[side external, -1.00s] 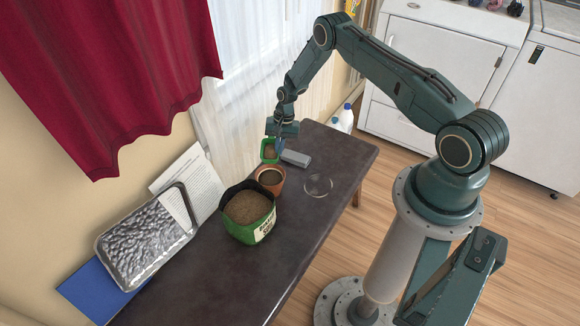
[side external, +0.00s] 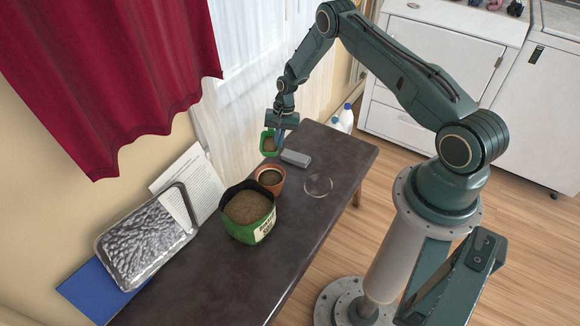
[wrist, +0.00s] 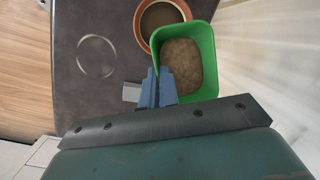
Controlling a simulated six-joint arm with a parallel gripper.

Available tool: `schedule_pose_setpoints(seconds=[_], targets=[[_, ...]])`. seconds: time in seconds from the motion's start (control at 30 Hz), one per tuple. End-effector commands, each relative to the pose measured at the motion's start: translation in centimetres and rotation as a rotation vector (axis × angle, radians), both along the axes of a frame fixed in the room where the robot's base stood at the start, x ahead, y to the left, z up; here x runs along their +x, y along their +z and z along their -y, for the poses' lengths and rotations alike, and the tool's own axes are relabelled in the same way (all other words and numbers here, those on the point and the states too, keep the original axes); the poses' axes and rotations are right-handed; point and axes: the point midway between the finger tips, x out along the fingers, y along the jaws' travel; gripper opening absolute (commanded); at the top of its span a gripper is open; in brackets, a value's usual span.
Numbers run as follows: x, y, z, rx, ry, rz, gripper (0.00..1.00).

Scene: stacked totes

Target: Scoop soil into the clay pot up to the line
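A green square scoop (side external: 267,144) with brown soil in it is held up above the far part of the table. My gripper (wrist: 160,85) has its blue-grey fingers closed together on the scoop's near wall; the soil fills much of its floor in the wrist view (wrist: 182,65). The terracotta clay pot (side external: 281,186) stands upright on the table, with dark soil inside, nearer the soil bag. In the wrist view the pot (wrist: 140,28) is partly hidden by the scoop. No fill line can be made out. The green soil bag (side external: 239,231) stands open, with brown soil showing.
A grey block (side external: 296,159) lies on the dark table (side external: 200,275) beside the scoop. A clear round dish or ring (side external: 318,185) lies right of the pot. A foil tray (side external: 147,243) and a paper sheet (side external: 195,175) lean at the wall. White bottles (side external: 346,116) stand beyond the table.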

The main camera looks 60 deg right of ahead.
Motion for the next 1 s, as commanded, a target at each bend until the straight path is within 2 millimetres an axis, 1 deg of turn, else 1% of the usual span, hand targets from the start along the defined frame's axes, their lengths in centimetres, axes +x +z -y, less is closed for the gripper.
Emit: schedule_pose_setpoints(seconds=[0.1, 0.47, 1.0], targets=[[0.1, 1.0, 0.0, -0.001, 0.000, 0.002, 0.00], [0.0, 3.3, 0.0, 0.000, 0.001, 0.002, 0.00], [-0.3, 3.6, -0.1, 0.000, 0.000, 0.000, 0.00]])
